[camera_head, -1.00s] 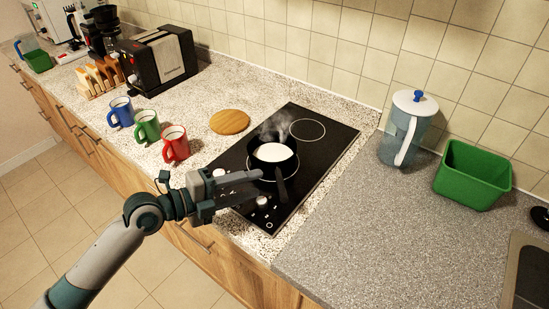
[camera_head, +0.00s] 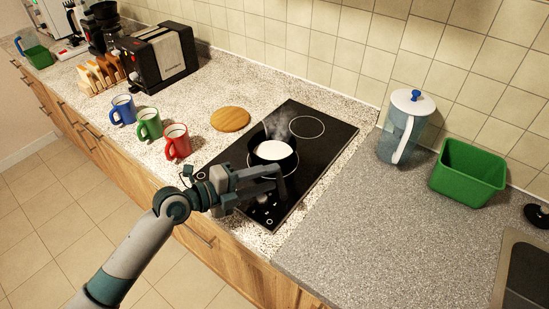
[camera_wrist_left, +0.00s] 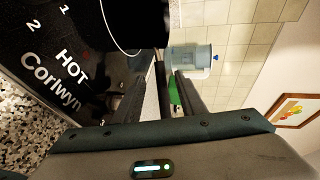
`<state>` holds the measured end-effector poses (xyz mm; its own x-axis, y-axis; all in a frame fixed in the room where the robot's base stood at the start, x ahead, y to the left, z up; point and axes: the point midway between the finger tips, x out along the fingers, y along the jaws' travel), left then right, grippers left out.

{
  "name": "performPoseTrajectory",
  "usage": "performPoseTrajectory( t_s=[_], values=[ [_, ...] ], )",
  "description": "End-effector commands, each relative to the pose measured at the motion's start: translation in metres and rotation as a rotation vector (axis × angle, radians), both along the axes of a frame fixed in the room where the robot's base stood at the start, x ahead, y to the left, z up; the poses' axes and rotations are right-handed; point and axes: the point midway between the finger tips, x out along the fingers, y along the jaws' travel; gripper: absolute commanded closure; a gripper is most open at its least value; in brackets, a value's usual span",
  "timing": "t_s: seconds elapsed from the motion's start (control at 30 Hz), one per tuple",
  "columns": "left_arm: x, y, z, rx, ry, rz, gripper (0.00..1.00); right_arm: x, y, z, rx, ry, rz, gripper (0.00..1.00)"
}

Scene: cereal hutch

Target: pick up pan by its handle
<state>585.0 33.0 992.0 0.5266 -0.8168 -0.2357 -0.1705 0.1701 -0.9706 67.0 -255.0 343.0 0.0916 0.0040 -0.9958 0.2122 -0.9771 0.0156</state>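The black pan (camera_head: 272,153) with white, steaming contents sits on the hob (camera_head: 328,150) in the head view. Its dark handle (camera_head: 281,187) points toward the counter's front edge. My left gripper (camera_head: 279,177) is open at the handle, its fingers pointing right with a gap between them. In the left wrist view the pan (camera_wrist_left: 115,20) shows as a dark round shape at the top, left of the two separated fingers (camera_wrist_left: 172,85). My right gripper is out of view.
Red (camera_head: 177,142), green (camera_head: 149,124) and blue (camera_head: 123,110) mugs stand left of the hob, with a round wooden board (camera_head: 230,119) beyond. A pitcher (camera_head: 401,130) and green bin (camera_head: 468,172) stand right. The grey counter (camera_head: 390,235) in front is clear.

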Motion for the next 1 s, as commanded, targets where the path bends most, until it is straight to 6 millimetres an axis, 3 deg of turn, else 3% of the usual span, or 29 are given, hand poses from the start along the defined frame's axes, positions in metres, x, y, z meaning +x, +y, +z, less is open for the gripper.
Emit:
performPoseTrajectory(
  t_s=[0.2,0.4,0.93,1.0],
  values=[
    [0.011,-0.020,0.000,-0.004,0.003,0.000,0.63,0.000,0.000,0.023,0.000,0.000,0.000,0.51],
    [0.020,-0.032,-0.007,-0.002,0.001,0.001,0.63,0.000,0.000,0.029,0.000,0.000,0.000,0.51],
    [0.021,-0.034,-0.009,0.000,0.000,0.000,0.63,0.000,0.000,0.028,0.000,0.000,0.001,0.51],
    [0.021,-0.034,-0.009,0.000,0.000,0.000,0.77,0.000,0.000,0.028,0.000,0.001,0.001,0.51]
  ],
)
